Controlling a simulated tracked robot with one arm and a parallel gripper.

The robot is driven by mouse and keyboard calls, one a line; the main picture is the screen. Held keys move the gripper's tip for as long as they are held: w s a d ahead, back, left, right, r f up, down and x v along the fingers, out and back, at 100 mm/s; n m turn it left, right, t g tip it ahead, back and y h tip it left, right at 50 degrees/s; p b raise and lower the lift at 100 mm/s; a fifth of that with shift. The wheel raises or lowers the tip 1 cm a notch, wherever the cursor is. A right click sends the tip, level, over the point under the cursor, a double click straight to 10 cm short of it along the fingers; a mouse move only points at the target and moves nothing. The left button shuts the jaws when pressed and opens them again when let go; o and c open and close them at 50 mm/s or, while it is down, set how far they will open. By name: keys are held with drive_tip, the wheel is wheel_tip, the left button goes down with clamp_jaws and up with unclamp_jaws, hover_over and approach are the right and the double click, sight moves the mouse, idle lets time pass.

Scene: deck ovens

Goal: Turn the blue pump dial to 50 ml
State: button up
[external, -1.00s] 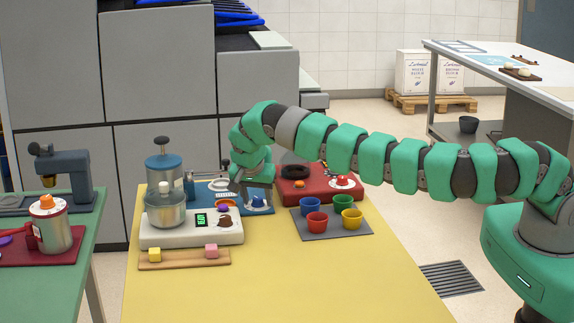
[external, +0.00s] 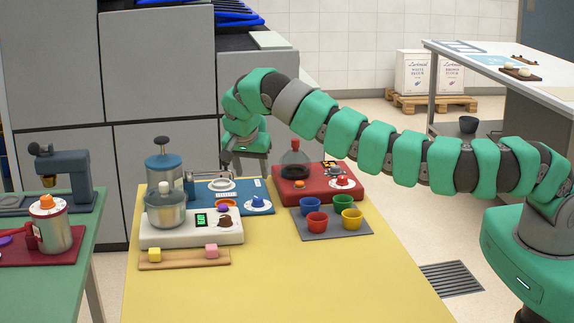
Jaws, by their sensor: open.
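The blue pump (external: 196,207) stands at the back of the yellow table, with a blue-lidded canister (external: 164,172) at its left. Its blue dial (external: 259,201) sits on a round white scale at the right end of the base. The scale marks and the dial's setting are too small to read. My gripper (external: 246,172) is open and empty. It is above and behind the dial, clear of it, with its fingers pointing down.
A red unit (external: 285,188) with a dark flask and red dial stands right of the blue pump. Several coloured cups rest on a grey mat (external: 343,231). A white unit (external: 160,237) with a steel bowl stands in front. The table's front is clear.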

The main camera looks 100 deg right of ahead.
drive_tip(key=v, duration=0.3)
drive_tip(key=shift+w+a+r, duration=0.1)
drive_tip(key=shift+r, duration=0.15)
drive_tip(key=r+n+t+y+p, duration=0.15)
drive_tip(key=n+y+p, duration=0.25)
drive_tip(key=n, duration=2.6)
hover_over(257, 198)
drive_tip(key=shift+n+t, duration=0.25)
drive_tip(key=shift+n, duration=0.05)
drive_tip(key=shift+f+b, duration=1.75)
drive_tip(key=shift+f, duration=5.3)
